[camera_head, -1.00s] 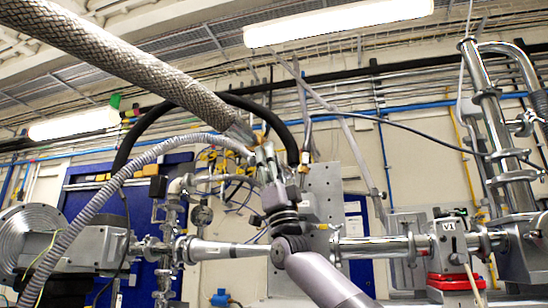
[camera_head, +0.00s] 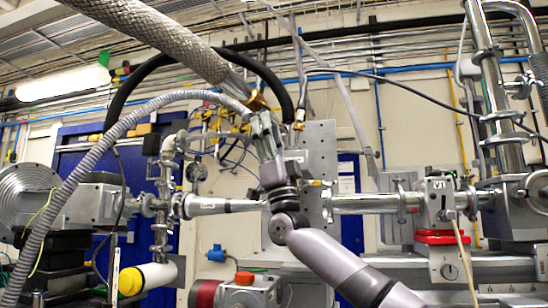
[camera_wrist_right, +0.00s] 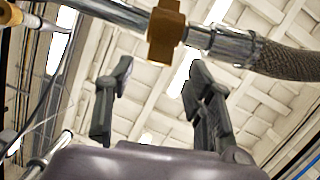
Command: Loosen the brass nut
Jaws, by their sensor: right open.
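The brass nut (camera_wrist_right: 166,32) is a brown-gold collar on a metal pipe fitting in the right wrist view. It also shows small in the head view (camera_head: 257,101), at the lower end of the thick braided hose (camera_head: 165,40). My right gripper (camera_wrist_right: 160,72) is open, its two grey fingers spread apart with nothing between them. The nut appears just beyond the fingertips, between their lines. In the head view my right gripper (camera_head: 262,122) points up close to the nut and partly overlaps the fitting. I cannot tell whether it touches. My left gripper is not in view.
A grey corrugated hose (camera_head: 95,160) and a black hose (camera_head: 140,90) arch close to the gripper. Below runs the steel beam pipe (camera_head: 365,203) with a box marked V1 (camera_head: 440,203). A yellow-ended white cylinder (camera_head: 152,276) lies at lower left.

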